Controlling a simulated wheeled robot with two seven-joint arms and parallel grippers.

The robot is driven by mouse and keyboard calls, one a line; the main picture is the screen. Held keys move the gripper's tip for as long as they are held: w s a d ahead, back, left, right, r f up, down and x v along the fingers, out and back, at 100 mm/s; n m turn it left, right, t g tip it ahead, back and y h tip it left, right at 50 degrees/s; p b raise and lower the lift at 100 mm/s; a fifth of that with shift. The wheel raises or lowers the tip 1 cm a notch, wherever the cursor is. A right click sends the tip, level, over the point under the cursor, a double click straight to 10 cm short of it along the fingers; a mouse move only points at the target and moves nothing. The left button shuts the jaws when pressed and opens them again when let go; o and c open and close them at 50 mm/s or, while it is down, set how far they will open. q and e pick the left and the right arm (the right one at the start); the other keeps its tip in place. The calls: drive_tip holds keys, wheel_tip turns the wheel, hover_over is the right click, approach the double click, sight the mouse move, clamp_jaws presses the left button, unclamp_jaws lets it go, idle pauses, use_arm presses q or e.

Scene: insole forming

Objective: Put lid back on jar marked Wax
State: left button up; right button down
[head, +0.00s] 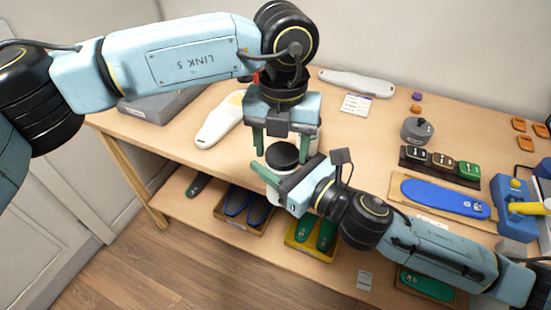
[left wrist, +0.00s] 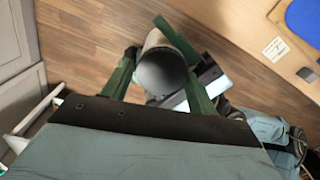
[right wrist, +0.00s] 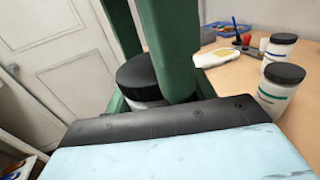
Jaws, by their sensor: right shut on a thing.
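A white jar (head: 272,185) with a black lid (head: 283,156) on its top is in the middle of the head view, in front of the table edge. My right gripper (head: 284,177) is shut on the jar body. My left gripper (head: 281,146) points down above it, open, its fingers on either side of and around the lid's level. In the left wrist view the dark lid (left wrist: 163,73) faces the camera between the fingers. The lid also shows in the right wrist view (right wrist: 137,74). The jar's marking is hidden, and I cannot tell how firmly the lid sits.
Two more white jars with black lids (right wrist: 284,74) stand on the table in the right wrist view. The shelf below holds trays of insoles (head: 243,208).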

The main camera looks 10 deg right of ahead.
use_arm(q)
drive_tip(key=o, duration=0.3)
drive_tip(key=shift+d, duration=0.1)
drive_tip(key=shift+s+d, duration=0.15)
drive_tip(key=shift+r, duration=2.35)
drive_tip(key=shift+c, duration=0.3)
drive_tip(key=r+n, duration=0.1)
drive_tip(key=n, duration=0.1)
drive_tip(key=r+n, duration=0.1)
drive_tip(key=n, duration=0.1)
drive_tip(key=r+n, duration=0.1)
drive_tip(key=n, duration=0.1)
drive_tip(key=shift+a+r+n, duration=0.2)
drive_tip(key=shift+n, duration=0.1)
